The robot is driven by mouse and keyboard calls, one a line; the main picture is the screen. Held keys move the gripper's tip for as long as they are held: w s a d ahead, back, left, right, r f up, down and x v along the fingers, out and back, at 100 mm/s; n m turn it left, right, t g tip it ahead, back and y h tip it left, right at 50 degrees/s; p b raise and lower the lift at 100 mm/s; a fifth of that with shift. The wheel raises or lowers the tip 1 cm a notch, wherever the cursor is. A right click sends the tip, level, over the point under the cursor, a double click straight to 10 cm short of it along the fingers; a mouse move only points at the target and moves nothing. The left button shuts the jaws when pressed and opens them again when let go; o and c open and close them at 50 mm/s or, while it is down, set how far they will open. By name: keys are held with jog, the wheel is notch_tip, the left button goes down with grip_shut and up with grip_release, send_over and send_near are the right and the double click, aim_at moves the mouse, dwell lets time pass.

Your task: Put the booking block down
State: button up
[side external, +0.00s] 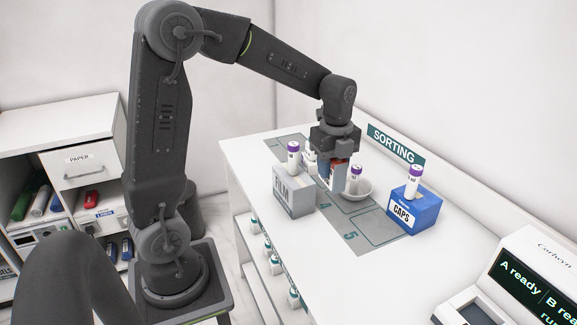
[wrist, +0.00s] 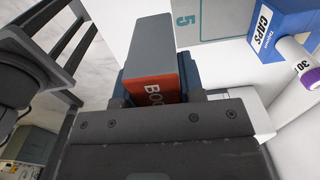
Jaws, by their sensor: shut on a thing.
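The booking block (wrist: 149,52) is grey with an orange-red face bearing white letters, partly hidden by my gripper in the wrist view. My gripper (wrist: 158,92) is shut on it. In the side external view my gripper (side external: 334,172) points down over the sorting counter, behind and right of the FILM box. I cannot tell whether the block's underside touches the counter.
A grey FILM box (side external: 293,198) and a blue CAPS box (side external: 414,213) each carry a purple-capped tube. A white bowl (side external: 358,193) with another tube stands close beside my gripper. The numbered mat (side external: 349,235) is bare around 5. A display unit (side external: 515,285) stands front right.

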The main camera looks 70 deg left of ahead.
jog(key=shift+r, duration=0.95)
jog(key=w+a+r+n, duration=0.1)
jog(key=w+a+n, duration=0.15)
jog(key=a, duration=0.65)
jog(key=w+a+n, duration=0.2)
jog(key=w+a, duration=0.1)
jog(key=a, duration=0.6)
jog(key=s+a+f+n, duration=0.15)
jog(key=s+a, duration=0.25)
jog(key=a, duration=0.8)
jog(key=s+a+n, duration=0.3)
jog(key=a, duration=0.8)
notch_tip(320, 180, down, 15)
jog(key=shift+a+f, duration=0.1)
jog(key=shift+f, duration=0.05)
jog(key=shift+f, duration=0.15)
jog(key=o, duration=1)
jog(key=shift+c, duration=0.2)
